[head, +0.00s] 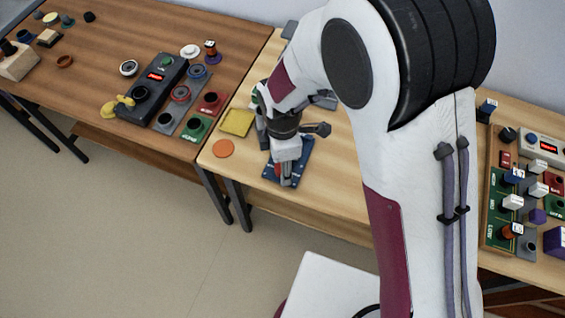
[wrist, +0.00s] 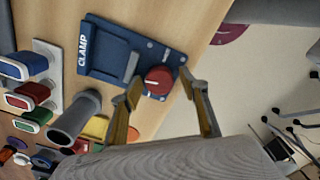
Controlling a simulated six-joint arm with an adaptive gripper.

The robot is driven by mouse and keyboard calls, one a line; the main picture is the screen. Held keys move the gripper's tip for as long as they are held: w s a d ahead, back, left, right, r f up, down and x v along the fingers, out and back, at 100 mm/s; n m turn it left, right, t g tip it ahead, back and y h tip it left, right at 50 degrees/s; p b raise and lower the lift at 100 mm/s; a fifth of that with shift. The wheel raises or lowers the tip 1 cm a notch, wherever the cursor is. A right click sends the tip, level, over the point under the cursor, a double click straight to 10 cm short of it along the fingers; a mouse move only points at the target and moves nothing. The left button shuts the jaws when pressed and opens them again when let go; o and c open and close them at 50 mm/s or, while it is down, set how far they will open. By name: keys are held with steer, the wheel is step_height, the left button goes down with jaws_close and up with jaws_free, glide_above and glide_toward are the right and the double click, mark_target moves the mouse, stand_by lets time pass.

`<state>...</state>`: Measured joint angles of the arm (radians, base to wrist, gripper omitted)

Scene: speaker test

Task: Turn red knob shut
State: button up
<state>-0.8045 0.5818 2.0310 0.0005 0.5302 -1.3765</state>
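The red knob (wrist: 159,80) sits on a blue plate (wrist: 105,48) marked CLAMP, seen in the wrist view. A pale mark shows on the knob's face, and a grey upright piece (wrist: 132,66) stands beside it. My gripper (wrist: 160,80) is open, with one finger on each side of the knob; whether either finger touches it I cannot tell. In the head view my gripper (head: 286,178) points down over the blue plate (head: 303,158) near the table's front edge. It hides most of the knob there.
A yellow square (head: 237,122) and an orange disc (head: 224,148) lie left of the plate. Blue, red (wrist: 28,95) and green handles and a grey cylinder (wrist: 75,115) stand close by. Panels with buttons (head: 165,90) are on the left table.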

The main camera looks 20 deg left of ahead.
steer(key=shift+w+n, duration=0.1)
steer(key=shift+n, duration=0.2)
steer(key=shift+n, duration=2)
steer(key=shift+r, duration=0.3)
step_height(320, 180, up, 12)
steer(key=shift+w, duration=0.15)
steer(key=shift+d+f, duration=0.1)
steer(key=shift+m, duration=0.8)
steer(key=shift+s+f, duration=0.2)
steer(key=shift+f, duration=1.8)
steer(key=shift+f, duration=0.1)
steer(key=shift+f, duration=3.8)
